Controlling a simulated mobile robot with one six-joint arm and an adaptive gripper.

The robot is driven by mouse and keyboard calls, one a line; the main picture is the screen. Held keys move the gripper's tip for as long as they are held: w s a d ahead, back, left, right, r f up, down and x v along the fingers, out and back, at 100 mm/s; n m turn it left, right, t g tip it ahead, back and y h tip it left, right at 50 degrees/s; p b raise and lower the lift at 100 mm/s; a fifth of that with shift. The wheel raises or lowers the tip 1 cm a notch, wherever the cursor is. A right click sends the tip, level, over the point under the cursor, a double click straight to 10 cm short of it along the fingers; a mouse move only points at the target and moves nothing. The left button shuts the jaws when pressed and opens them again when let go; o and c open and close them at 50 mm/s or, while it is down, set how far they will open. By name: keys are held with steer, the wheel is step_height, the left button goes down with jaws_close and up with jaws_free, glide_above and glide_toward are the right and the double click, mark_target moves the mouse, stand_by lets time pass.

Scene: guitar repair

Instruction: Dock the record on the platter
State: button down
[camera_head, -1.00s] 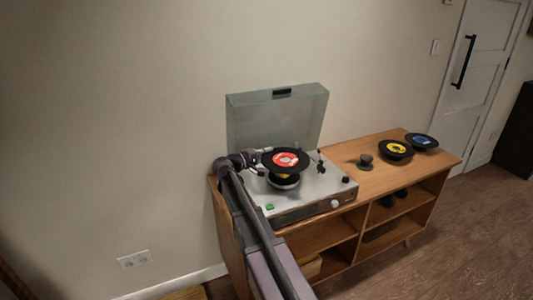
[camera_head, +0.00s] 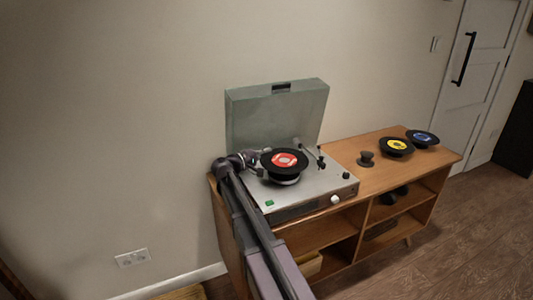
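A black record with a red label (camera_head: 284,160) is over the platter (camera_head: 285,181) of the turntable (camera_head: 312,190). A little of the platter shows below the record's front edge; I cannot tell whether the record touches it. My gripper (camera_head: 258,161) is at the record's left edge, level with it. Its fingers are too small to tell whether they are shut on the record. The turntable's lid (camera_head: 277,113) stands open behind. The tonearm (camera_head: 311,152) is at the right of the record.
A record with a yellow label (camera_head: 396,146), a record with a blue label (camera_head: 422,138) and a dark knob-like object (camera_head: 366,159) stand on the wooden cabinet (camera_head: 385,179) at the right. A wall is behind the cabinet.

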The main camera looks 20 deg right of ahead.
steer(key=shift+f+b, duration=1.35)
steer(key=shift+f, duration=0.35)
steer(key=shift+f+b, duration=0.3)
stand_by(0.5)
steer(key=shift+r+p, duration=0.85)
stand_by(3.2)
steer(key=shift+f+b, duration=0.4)
steer(key=shift+b, duration=0.05)
stand_by(1.0)
